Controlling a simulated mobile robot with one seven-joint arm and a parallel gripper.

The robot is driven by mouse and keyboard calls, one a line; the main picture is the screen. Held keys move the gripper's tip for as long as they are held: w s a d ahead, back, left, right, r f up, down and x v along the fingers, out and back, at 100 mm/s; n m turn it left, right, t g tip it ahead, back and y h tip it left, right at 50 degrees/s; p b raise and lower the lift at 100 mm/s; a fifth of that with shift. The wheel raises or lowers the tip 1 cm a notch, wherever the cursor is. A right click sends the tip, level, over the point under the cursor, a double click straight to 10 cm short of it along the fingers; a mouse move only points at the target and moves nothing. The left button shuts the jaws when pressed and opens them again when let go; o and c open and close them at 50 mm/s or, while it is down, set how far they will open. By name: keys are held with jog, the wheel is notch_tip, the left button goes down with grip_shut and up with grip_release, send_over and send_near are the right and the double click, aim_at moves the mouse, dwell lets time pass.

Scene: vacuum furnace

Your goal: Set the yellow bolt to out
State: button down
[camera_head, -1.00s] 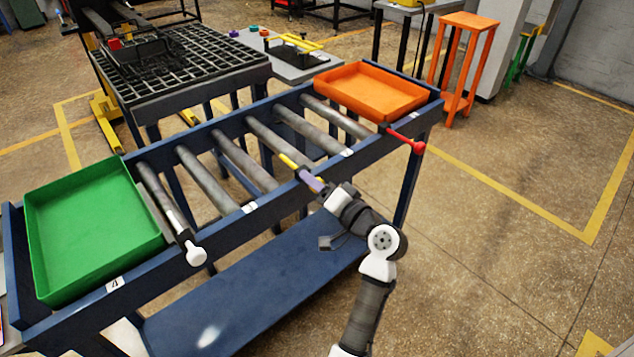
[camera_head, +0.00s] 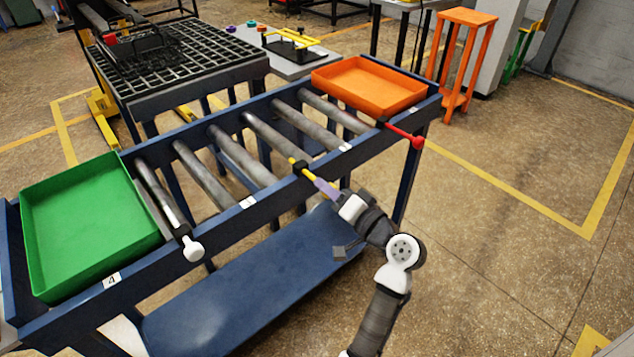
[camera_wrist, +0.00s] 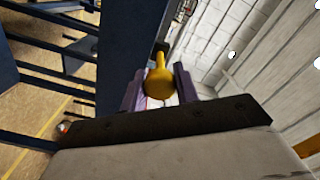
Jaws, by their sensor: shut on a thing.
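The yellow bolt (camera_head: 310,175) passes through a dark holder (camera_head: 301,168) on the front rail of the blue roller stand (camera_head: 275,194). A stretch of its rod shows between the holder and my gripper (camera_head: 326,189). A short yellow length also shows on the roller side. In the wrist view its yellow knob (camera_wrist: 160,80) sits between the two purple fingers of my gripper (camera_wrist: 158,90). My gripper is shut on the knob, on the outer side of the rail.
A white-knobbed bolt (camera_head: 193,250) and a red-knobbed bolt (camera_head: 417,142) stick out from the same rail, on either side. A green tray (camera_head: 86,222) and an orange tray (camera_head: 370,86) sit at the stand's ends. Open floor (camera_head: 490,240) lies right of the stand.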

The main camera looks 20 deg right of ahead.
jog(key=v, duration=0.2)
jog(key=shift+s+d+f, duration=0.1)
jog(key=shift+s+d, duration=0.1)
jog(key=shift+s, duration=0.15)
jog(key=c, duration=1.1)
grip_release()
jog(key=shift+s, duration=0.1)
jog(key=shift+o, duration=0.2)
jog(key=b+v, duration=0.3)
jog(key=v, duration=1)
jog(key=shift+s, duration=0.4)
jog(key=shift+d, duration=0.2)
